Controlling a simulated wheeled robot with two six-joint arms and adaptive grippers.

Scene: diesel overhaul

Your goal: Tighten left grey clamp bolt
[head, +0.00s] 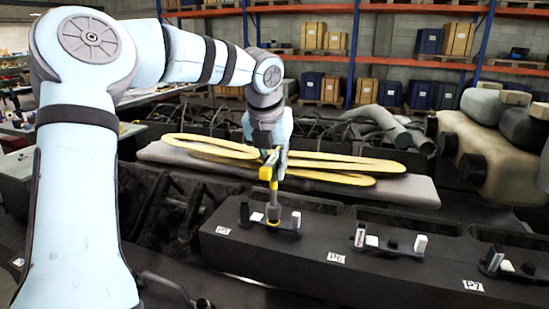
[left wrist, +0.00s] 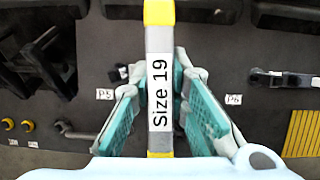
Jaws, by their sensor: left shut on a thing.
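My left gripper (head: 277,152) is shut on a tool with yellow parts and a grey shaft (head: 272,200). In the left wrist view the tool (left wrist: 159,120) is labelled "Size 19" and sits between the teal finger pads of my left gripper (left wrist: 162,108). It hangs roughly upright, its lower end over the middle of a clamp (head: 288,229) on the dark block. A dark post (head: 244,213) and a whitish post (head: 296,219) stand either side. The tool hides the spot below it, so I cannot tell whether it touches a bolt. My right gripper is not in view.
Similar clamps stand right, by the P6 label (head: 336,258) and P7 label (head: 472,286). Yellow loops (head: 340,163) lie on a grey pad (head: 410,188) behind the block. Shelves stand far back.

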